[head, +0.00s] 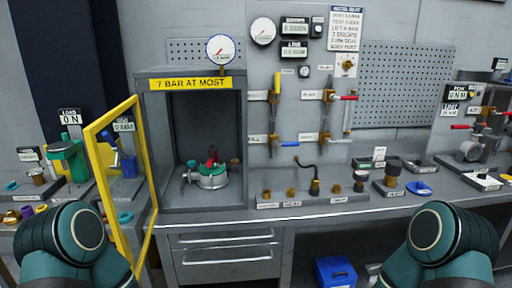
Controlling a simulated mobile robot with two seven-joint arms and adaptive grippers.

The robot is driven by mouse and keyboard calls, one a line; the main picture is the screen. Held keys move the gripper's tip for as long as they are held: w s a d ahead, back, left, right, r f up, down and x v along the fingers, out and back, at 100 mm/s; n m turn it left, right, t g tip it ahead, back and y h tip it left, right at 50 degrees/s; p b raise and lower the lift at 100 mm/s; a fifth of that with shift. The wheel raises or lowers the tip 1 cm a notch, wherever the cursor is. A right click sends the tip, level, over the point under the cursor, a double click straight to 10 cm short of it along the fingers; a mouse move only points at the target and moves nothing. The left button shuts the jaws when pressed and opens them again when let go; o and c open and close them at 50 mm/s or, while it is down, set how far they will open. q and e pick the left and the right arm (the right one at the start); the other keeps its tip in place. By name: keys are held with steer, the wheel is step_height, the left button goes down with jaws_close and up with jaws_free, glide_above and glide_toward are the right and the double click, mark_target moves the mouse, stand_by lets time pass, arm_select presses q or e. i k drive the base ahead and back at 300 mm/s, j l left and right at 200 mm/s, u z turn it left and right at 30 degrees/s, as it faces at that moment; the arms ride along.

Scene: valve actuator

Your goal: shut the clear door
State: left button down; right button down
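The clear door (149,165) has a yellow frame and stands open at the left side of the grey test cabinet (192,208). It is swung out towards me, and things behind it show through its pane. The cabinet front is open under a yellow sign (190,84) reading "7 BAR AT MOST". Inside, a round metal part with a green top and red piece (212,177) sits on the cabinet floor. My two teal arms show at the bottom left and bottom right. Neither gripper is in view. My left arm overlaps the lower part of the door in the picture.
A green press (68,158) and a blue-handled tool (122,158) stand left, the tool seen through the pane. A gauge panel (290,90) with valves rises right of the cabinet. Small fittings line the bench (300,211). A blue bin (335,271) is below.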

mark_target(90, 132)
steer(key=j+z, duration=0.3)
steer(key=j, duration=2)
steer(key=k+l+u, duration=0.1)
steer(key=k+u, duration=0.35)
steer(key=i, duration=0.45)
